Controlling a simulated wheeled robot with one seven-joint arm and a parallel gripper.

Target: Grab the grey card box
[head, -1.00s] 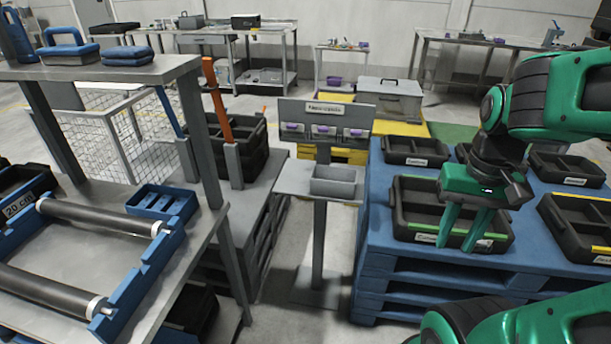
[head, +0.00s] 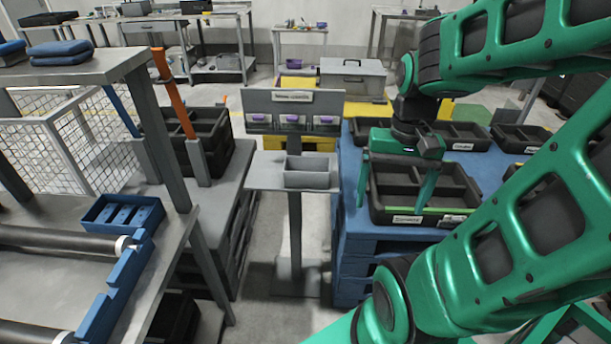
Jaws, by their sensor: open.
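A small grey open-topped box (head: 308,178), which looks like the grey card box, sits on the grey ledge of a stand (head: 262,176) in the middle of the head view. It looks empty, with a divider or step inside. My gripper (head: 391,208) is to the right of the box, over the blue pallet, fingers pointing down. Its two green fingers are spread apart with nothing visible between them. The gripper is apart from the box.
A black divided tray (head: 462,195) lies behind my gripper on the blue pallet stack (head: 352,245). Small purple-marked holders (head: 293,120) line the stand's upright panel. A grey table with rollers (head: 60,238) and a blue tray (head: 122,213) stands at left. Floor shows around the stand's post.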

